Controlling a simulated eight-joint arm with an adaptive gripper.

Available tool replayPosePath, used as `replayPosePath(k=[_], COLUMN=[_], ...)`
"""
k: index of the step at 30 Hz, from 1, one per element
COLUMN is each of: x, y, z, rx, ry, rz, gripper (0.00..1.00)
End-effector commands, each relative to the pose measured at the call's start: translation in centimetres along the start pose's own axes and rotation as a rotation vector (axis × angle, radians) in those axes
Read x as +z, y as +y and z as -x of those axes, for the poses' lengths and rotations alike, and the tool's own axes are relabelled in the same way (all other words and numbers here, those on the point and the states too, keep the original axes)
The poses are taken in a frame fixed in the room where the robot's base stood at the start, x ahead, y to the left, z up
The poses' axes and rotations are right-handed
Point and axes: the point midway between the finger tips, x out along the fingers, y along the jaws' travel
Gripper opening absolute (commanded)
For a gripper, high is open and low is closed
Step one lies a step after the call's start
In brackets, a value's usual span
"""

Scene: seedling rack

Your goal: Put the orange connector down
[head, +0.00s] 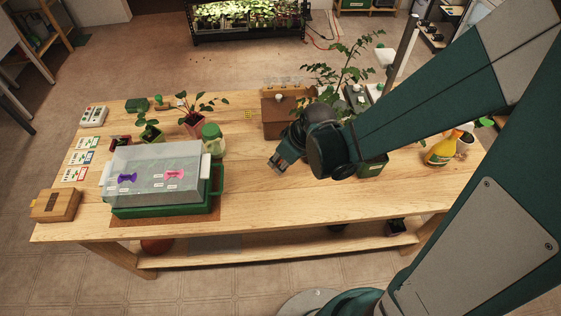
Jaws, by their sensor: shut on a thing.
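My gripper (276,163) is over the middle of the wooden table (300,205), just in front of a brown box. Its fingers point down and to the left. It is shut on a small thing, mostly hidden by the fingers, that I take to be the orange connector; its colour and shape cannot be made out. I see no orange connector lying elsewhere on the table. I cannot tell how high the fingers are above the tabletop.
A green tray with a clear cover (150,160) stands on the left, beside a lidded jar (213,140). The brown box (280,118) and a leafy plant (343,70) are behind my gripper. A yellow spray bottle (443,150) stands right. The table's front middle is clear.

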Motion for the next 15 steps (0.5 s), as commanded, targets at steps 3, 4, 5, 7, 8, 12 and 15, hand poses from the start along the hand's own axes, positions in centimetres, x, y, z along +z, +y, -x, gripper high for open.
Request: replayPosePath(k=[3, 4, 5, 7, 8, 12, 15], x=[0.14, 0.16, 0.16, 0.16, 0.16, 0.17, 0.26], y=[0.03, 0.02, 0.02, 0.02, 0.02, 0.01, 0.01], z=[-0.44, -0.46, -0.46, -0.44, -0.43, -0.45, -0.66], rx=[0.000, 0.000, 0.000, 0.000, 0.000, 0.000, 0.000], ry=[0.000, 0.000, 0.000, 0.000, 0.000, 0.000, 0.000], rz=[0.000, 0.000, 0.000, 0.000, 0.000, 0.000, 0.000], gripper=[0.13, 0.13, 0.13, 0.13, 0.13, 0.13, 0.13])
